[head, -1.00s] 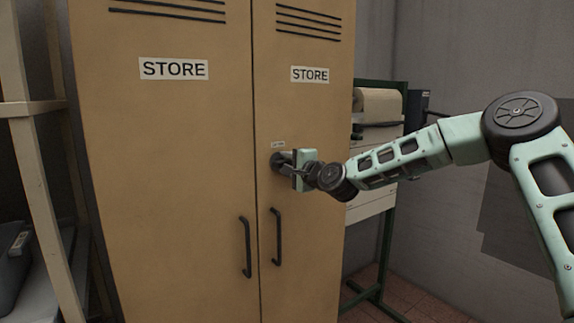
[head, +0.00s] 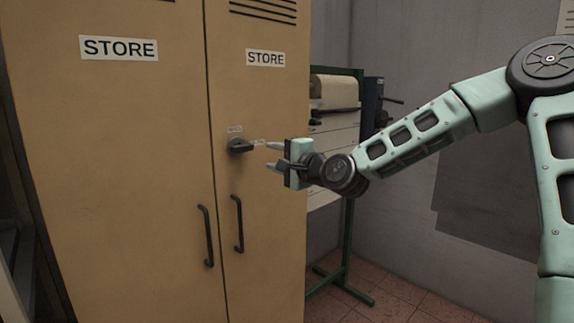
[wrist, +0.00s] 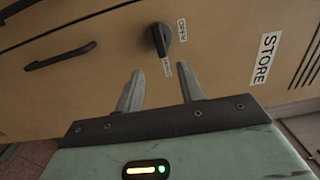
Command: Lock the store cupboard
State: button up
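The store cupboard (head: 150,170) is tan with two doors, both closed flush. A black turn knob (head: 240,146) sits on the right door, with a small label above it and another to its right. In the wrist view the knob (wrist: 159,40) has its bar pointing toward the label (wrist: 167,68) on the gripper's side, too small to read surely. The other label (wrist: 182,30) seems to read OPEN. My gripper (head: 271,157) is open and empty, to the right of the knob and apart from it. Its fingers (wrist: 160,90) show spread in the wrist view.
Two black pull handles (head: 206,236) (head: 239,224) hang below the knob. A green-framed stand with a paper roll (head: 335,91) is behind, right of the cupboard. Tiled floor (head: 400,305) is clear at the lower right. A grey wall stands behind my arm.

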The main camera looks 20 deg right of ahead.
jog(key=shift+v, duration=2.2)
jog(key=shift+a, duration=0.1)
jog(key=s+a+f+n+g, duration=1.15)
jog(key=s+a+f, duration=0.25)
jog(key=a+f, duration=0.25)
jog(key=s+d+n+g+h, duration=0.1)
jog(key=s+n+g+h, duration=0.4)
jog(key=s, duration=1.8)
jog(key=n, duration=0.5)
jog(key=shift+d+n+g, duration=0.25)
jog(key=shift+n+g, duration=0.1)
jog(key=shift+s, duration=0.1)
